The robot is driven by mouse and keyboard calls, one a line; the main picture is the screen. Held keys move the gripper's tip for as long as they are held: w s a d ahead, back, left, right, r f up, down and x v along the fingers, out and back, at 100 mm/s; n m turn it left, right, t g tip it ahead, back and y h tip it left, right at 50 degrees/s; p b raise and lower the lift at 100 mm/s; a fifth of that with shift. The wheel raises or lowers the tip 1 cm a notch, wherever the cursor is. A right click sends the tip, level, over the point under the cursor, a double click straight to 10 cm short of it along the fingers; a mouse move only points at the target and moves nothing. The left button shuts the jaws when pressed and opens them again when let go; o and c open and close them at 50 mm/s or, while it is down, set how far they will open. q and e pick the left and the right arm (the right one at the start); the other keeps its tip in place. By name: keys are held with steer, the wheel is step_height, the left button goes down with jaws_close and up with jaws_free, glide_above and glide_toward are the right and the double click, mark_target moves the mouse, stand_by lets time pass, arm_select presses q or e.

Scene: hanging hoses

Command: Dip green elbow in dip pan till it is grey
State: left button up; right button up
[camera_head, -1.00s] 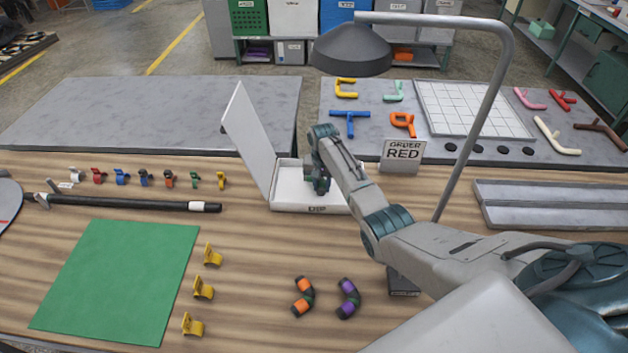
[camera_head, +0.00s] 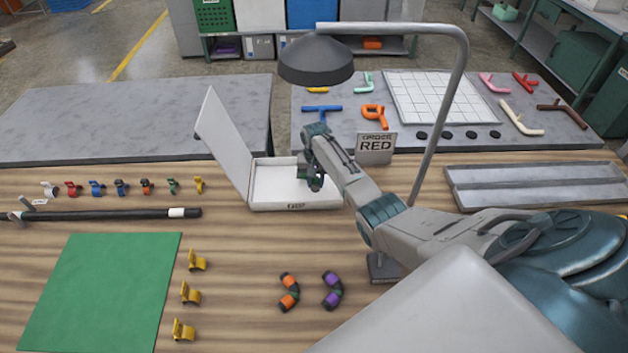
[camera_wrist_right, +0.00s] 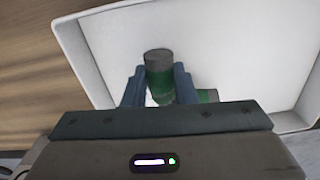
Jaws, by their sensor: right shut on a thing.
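The dip pan (camera_head: 263,203) is a white tray with a raised white lid (camera_head: 226,143) and a DIP label on its front. My right gripper (camera_head: 315,184) is over the right part of the pan. In the right wrist view my right gripper (camera_wrist_right: 160,70) is shut on the green elbow (camera_wrist_right: 160,85), with its blue-grey fingers on both sides. The elbow shows a dark grey end and a green body; another green part with a grey end shows lower right, partly hidden by the gripper. The white pan floor (camera_wrist_right: 240,55) lies behind it. I cannot tell whether it touches the floor.
A lamp (camera_head: 316,62) on a bent pole (camera_head: 440,120) stands right of the pan. An ORDER RED sign (camera_head: 376,149) is behind. Orange (camera_head: 289,292) and purple (camera_head: 332,290) elbows, yellow clips (camera_head: 190,293) and a green mat (camera_head: 100,295) lie in front.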

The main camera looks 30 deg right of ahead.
steer(key=shift+w+a+b, duration=0.2)
steer(key=shift+w+a, duration=0.25)
steer(key=shift+a, duration=0.3)
steer(key=shift+w+a+b, duration=0.2)
steer(key=shift+w+a, duration=0.25)
steer(key=shift+a, duration=0.25)
steer(key=shift+w+a+b, duration=0.2)
steer(key=shift+w+a, duration=0.25)
steer(key=shift+a, duration=0.3)
steer(key=shift+w+a+b, duration=0.25)
steer(key=shift+w+a, duration=0.15)
steer(key=shift+a, duration=0.3)
steer(key=shift+w+a+b, duration=0.3)
steer(key=shift+w+a, duration=0.15)
steer(key=shift+a, duration=0.25)
steer(key=shift+w+a+b, duration=0.25)
steer(key=shift+w+a, duration=0.15)
steer(key=shift+a, duration=0.3)
